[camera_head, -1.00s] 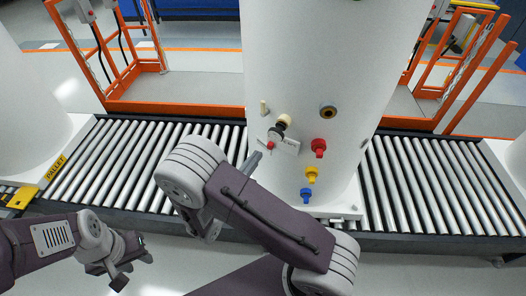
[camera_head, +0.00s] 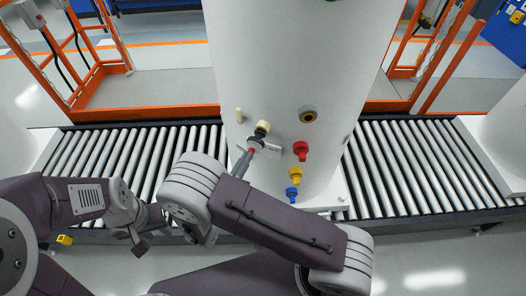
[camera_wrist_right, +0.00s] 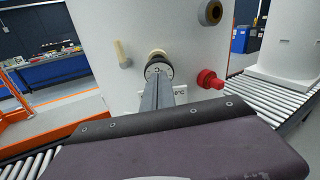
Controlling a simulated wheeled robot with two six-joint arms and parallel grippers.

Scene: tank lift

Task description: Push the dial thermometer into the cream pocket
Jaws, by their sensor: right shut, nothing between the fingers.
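The dial thermometer (camera_head: 259,133) sticks out of the white tank's wall, its black-rimmed dial facing me in the right wrist view (camera_wrist_right: 158,68). The cream pocket (camera_head: 264,125) is a cream ring directly behind the dial; it also shows in the right wrist view (camera_wrist_right: 156,53). How deep the stem sits is hidden. My right gripper (camera_head: 247,154) is shut and empty. Its fingertips (camera_wrist_right: 157,80) point at the lower part of the dial; I cannot tell whether they touch it. My left gripper (camera_head: 141,240) hangs at the lower left, far from the tank fittings; its jaws are unclear.
The white tank (camera_head: 300,60) stands on a roller conveyor (camera_head: 400,170). Near the thermometer are a cream peg (camera_head: 239,115), a brass-ringed port (camera_head: 308,115), and red (camera_head: 301,150), yellow (camera_head: 296,175) and blue (camera_head: 293,194) fittings. Orange frames (camera_head: 150,113) stand behind.

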